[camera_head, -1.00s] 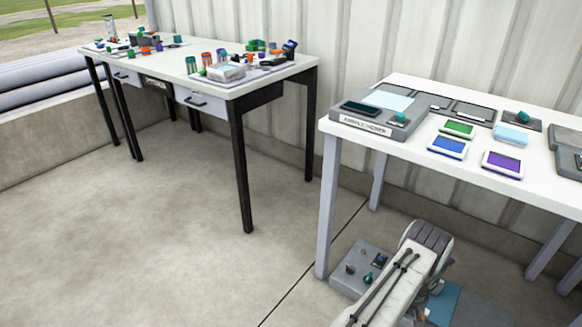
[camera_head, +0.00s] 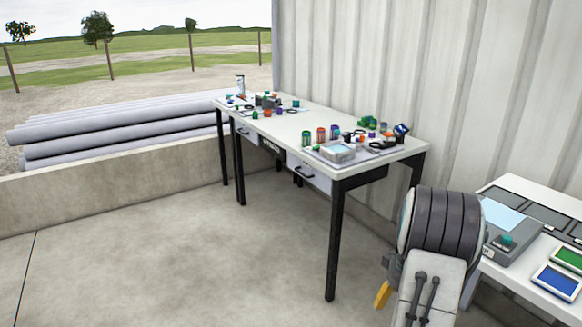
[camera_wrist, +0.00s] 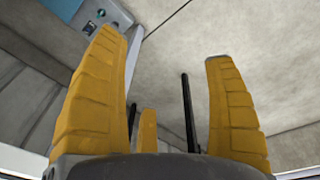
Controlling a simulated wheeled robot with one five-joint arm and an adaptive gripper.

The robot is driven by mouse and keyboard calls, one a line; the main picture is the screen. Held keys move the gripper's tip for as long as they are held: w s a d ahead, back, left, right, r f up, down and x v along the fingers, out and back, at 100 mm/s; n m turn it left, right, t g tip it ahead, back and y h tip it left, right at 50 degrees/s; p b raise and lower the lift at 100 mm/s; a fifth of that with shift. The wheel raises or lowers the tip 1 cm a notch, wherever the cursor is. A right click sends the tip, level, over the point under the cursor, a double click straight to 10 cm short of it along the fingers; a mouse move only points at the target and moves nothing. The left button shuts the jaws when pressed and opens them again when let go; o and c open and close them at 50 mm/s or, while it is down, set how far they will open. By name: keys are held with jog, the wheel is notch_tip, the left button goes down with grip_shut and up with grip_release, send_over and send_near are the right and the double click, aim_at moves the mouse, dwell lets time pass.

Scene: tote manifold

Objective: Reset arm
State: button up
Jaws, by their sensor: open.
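My gripper (camera_wrist: 165,60) shows in the wrist view with its yellow fingers spread wide apart. It is open and nothing is between the fingers. Behind the fingers are the concrete floor (camera_wrist: 190,40) and a wall. In the head view my arm stands raised at the lower right, in front of the right table. Only a yellow finger of the gripper (camera_head: 383,294) shows there, beside the arm; the rest is hidden.
A white table (camera_head: 290,125) with black legs bears cans, a grey box and small parts. A second white table (camera_head: 540,187) at the right bears a grey tray and coloured tablets. A low concrete wall (camera_head: 110,205) and pipes (camera_head: 120,134) are at left. The floor between is clear.

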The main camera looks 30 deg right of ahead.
jog(key=w+a+r+n+t+p, duration=0.15)
jog(key=a+r+p, duration=0.65)
jog(key=a+r, duration=1.25)
jog(key=s+a+r+n+y+p, duration=0.1)
jog(key=s+a+r+n+p, duration=0.2)
jog(key=s+a+r+p, duration=0.4)
jog(key=s+a+r+t, duration=0.1)
jog(key=s+a+r, duration=0.2)
jog(key=a, duration=0.3)
jog(key=shift+s+a+r+p, duration=0.2)
jog(key=shift+s+a+p, duration=0.1)
jog(key=shift+s, duration=0.2)
